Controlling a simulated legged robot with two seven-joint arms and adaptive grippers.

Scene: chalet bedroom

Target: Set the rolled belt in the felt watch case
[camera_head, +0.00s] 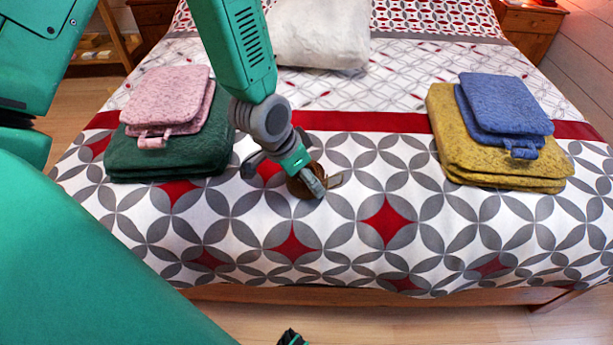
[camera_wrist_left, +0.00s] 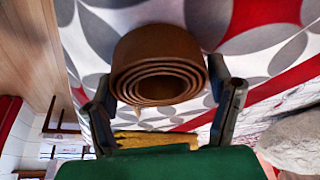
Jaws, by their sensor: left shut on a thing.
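A brown rolled belt (camera_head: 298,187) is in my left gripper (camera_head: 312,181), over the near middle of the bed. In the left wrist view the belt (camera_wrist_left: 158,65) is a coil seen end-on, between the two fingers of my left gripper (camera_wrist_left: 163,88), which is shut on it. I cannot tell whether the belt touches the cover. Felt pieces lie in two stacks: a pink one with a tab (camera_head: 165,98) on dark green (camera_head: 165,162), and a blue one with a tab (camera_head: 505,105) on mustard yellow (camera_head: 490,170). I cannot tell which is the watch case.
The patterned bed cover (camera_head: 385,255) is clear between the stacks and along the near edge. A white pillow (camera_head: 320,38) lies farther back. Wooden nightstands stand by the bed's far corners, one at the right (camera_head: 530,30). The bed's wooden frame (camera_head: 400,296) runs along the front.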

